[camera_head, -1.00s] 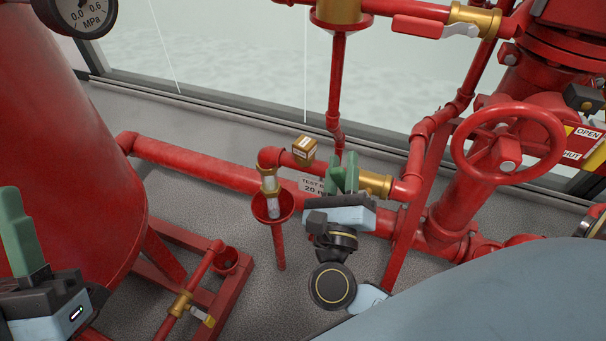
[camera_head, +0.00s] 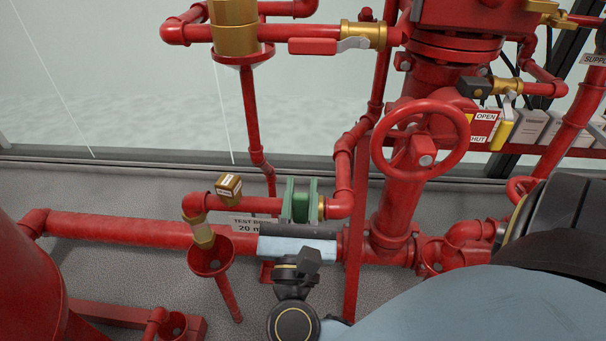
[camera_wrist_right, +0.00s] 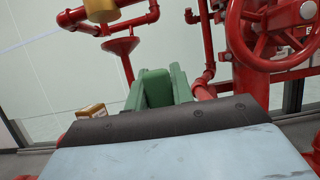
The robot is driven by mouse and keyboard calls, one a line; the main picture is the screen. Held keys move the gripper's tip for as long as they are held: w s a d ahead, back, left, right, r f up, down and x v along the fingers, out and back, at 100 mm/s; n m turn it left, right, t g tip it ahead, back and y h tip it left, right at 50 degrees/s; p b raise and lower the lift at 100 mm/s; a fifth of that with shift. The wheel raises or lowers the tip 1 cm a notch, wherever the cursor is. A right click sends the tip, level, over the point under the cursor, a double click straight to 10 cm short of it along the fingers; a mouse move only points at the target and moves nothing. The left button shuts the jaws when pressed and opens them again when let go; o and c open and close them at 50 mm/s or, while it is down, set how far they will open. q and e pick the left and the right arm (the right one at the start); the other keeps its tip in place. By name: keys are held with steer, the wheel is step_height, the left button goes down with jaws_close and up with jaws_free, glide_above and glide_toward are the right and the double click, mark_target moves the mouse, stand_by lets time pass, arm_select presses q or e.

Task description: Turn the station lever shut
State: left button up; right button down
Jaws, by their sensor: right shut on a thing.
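My right gripper (camera_head: 301,203), with green fingers, is at the brass valve (camera_head: 322,208) on the short red test pipe. It is shut on a part there, taken to be the station lever, which its fingers hide; the lever's angle cannot be told. In the right wrist view the fingers (camera_wrist_right: 158,90) stand close together in front of the red pipes. A white sign (camera_head: 247,226) marked "TEST" and "20" is partly behind my gripper. My left gripper is out of view.
A red handwheel (camera_head: 420,104) stands to the right. A red-handled lever (camera_head: 312,46) is on a brass valve above. A red tank (camera_head: 25,290) is lower left.

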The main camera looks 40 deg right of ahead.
steer(key=shift+d, duration=0.1)
steer(key=c, duration=1.2)
jaws_free()
